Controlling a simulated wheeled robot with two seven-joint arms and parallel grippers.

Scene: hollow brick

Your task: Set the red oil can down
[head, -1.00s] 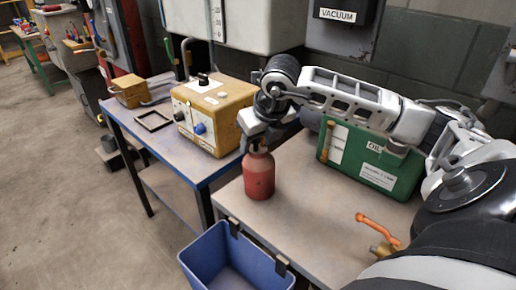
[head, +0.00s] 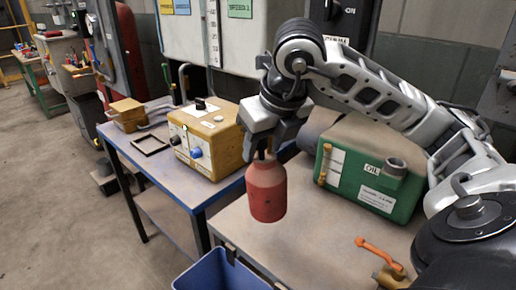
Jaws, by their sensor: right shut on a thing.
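The red oil can (head: 266,196) hangs upright below my right gripper (head: 264,150). My right gripper is shut on the can's narrow top, and the fingertips are partly hidden there. The can appears to be held above the near grey tabletop (head: 305,240), close to its left edge. My left gripper is not in the view.
A green oil canister (head: 370,178) stands behind and right of the can. A yellow box with knobs (head: 207,138) sits on the blue-edged table to the left. A blue bin (head: 222,272) hangs at the front edge. An orange-handled valve (head: 385,262) lies front right.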

